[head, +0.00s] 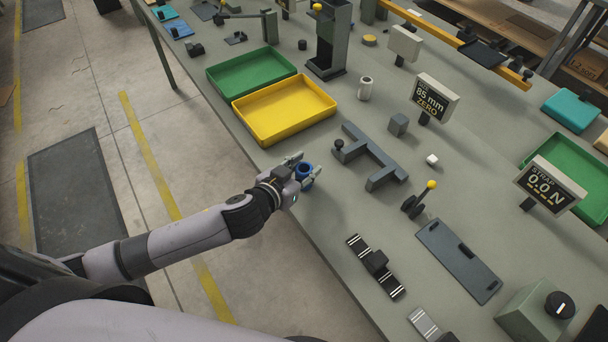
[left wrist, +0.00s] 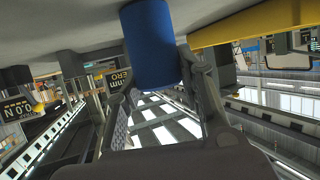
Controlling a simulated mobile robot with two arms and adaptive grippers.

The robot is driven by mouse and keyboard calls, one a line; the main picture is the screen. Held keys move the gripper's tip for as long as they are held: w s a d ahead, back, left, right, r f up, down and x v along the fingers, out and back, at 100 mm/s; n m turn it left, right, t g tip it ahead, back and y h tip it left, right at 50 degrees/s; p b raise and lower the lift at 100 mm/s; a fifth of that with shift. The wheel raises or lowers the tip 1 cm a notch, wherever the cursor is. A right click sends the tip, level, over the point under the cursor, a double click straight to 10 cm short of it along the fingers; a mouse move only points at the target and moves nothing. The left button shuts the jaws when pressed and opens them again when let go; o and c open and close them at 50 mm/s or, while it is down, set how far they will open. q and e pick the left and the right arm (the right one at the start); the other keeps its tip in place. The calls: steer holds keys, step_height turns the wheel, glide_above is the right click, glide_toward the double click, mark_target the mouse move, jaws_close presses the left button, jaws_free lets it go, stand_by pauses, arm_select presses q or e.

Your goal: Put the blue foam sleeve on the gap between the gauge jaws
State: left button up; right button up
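The blue foam sleeve (head: 306,172) stands near the table's front edge. My left gripper (head: 304,170) has its fingers on either side of it. My right gripper is not in view.
A yellow tray (head: 284,108) and a green tray (head: 250,72) lie behind the gripper. A display (head: 434,98) reads 85 mm ZERO. A white mug (head: 365,89), grey cube (head: 398,124) and yellow-knobbed lever (head: 420,199) stand around the gauge. Bare table separates sleeve and gauge.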

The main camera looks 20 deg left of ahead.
arm_select(q)
steer(key=c, duration=0.5)
steer(key=shift+o, duration=0.2)
